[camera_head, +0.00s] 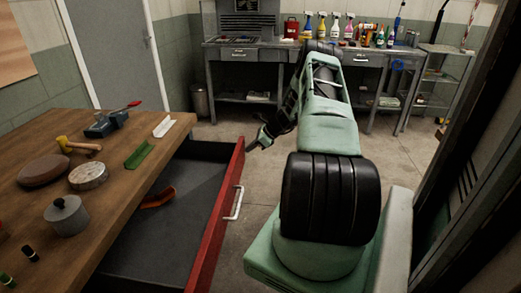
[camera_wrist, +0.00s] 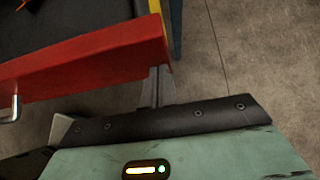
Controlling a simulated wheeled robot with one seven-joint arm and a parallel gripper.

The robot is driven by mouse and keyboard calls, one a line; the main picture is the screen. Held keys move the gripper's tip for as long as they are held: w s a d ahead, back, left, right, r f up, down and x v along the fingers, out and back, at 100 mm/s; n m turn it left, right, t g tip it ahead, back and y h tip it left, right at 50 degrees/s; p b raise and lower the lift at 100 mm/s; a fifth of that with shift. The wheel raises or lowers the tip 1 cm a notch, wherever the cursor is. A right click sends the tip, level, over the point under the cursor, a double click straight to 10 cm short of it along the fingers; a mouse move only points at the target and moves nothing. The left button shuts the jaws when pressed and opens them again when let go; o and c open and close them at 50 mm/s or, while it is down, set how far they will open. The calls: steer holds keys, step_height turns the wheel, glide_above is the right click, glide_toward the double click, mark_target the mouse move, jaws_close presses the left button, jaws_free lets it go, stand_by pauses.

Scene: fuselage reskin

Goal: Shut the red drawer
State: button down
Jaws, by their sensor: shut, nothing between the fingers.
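The red drawer (camera_head: 217,215) is pulled out from under the wooden table, with its red front facing right and a white handle (camera_head: 234,203) on it. Its dark inside (camera_head: 190,218) shows an orange curved object (camera_head: 158,198). My gripper (camera_head: 250,146) is beside the far end of the drawer front, on its outer side. In the wrist view the shut fingers (camera_wrist: 156,88) are close to the end of the red front (camera_wrist: 95,60); I cannot tell whether they touch it. The handle also shows at the left edge of the wrist view (camera_wrist: 12,108).
A workbench (camera_head: 240,52) with spray bottles stands at the back. Bare floor (camera_head: 225,130) lies beyond the drawer.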

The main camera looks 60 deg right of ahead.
mark_target(194, 143)
steer(key=w+a+b, duration=0.1)
steer(key=w+a, duration=0.2)
steer(key=w, duration=0.4)
steer(key=w+a+b, duration=0.2)
steer(key=w+a, duration=0.1)
steer(key=w, duration=0.4)
steer(key=w+a+b, duration=0.1)
steer(key=w+a, duration=0.2)
steer(key=w, duration=0.4)
steer(key=shift+w+f+b, duration=0.1)
steer(key=shift+w+b, duration=0.3)
steer(key=shift+w+a, duration=0.35)
steer(key=shift+w, duration=0.2)
